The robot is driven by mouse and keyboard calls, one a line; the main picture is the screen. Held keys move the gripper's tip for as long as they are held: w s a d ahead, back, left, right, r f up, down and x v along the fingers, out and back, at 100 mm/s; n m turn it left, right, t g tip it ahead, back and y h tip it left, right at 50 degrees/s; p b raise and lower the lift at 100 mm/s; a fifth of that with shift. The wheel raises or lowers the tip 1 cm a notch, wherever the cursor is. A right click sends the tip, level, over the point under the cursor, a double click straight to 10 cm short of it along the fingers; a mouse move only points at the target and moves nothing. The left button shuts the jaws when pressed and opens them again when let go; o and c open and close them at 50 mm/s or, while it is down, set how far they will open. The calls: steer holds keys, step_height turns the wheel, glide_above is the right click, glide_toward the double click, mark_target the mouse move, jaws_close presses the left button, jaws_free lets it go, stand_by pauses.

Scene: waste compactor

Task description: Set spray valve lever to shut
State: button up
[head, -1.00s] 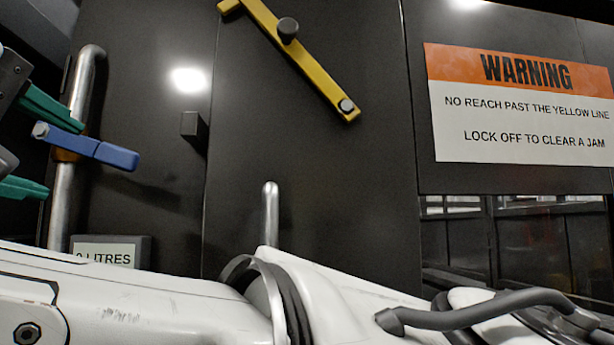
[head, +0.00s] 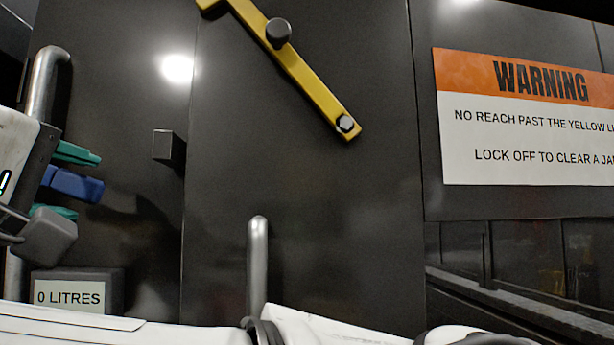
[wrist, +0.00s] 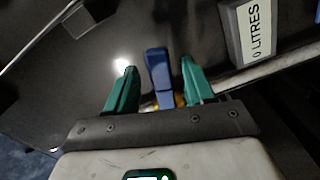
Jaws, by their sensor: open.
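The spray valve lever is a blue handle (head: 78,186) on a vertical metal pipe (head: 42,85) at the left of the head view. It points right, crosswise to the pipe. My gripper (head: 86,184) is around it, with one green finger above and one below. In the wrist view the lever (wrist: 159,80) stands between the two open fingers of my gripper (wrist: 158,66), with a gap on each side. The lever's root is partly hidden by my gripper in both views.
A box labelled "0 LITRES" (head: 75,290) sits below the lever, and it also shows in the wrist view (wrist: 250,30). A small dark block (head: 168,147), a yellow bar (head: 300,75), an upright metal handle (head: 258,265) and a warning sign (head: 530,120) lie to the right.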

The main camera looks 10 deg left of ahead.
steer(key=shift+p+x, duration=0.3)
steer(key=shift+x, duration=1.05)
jaws_close()
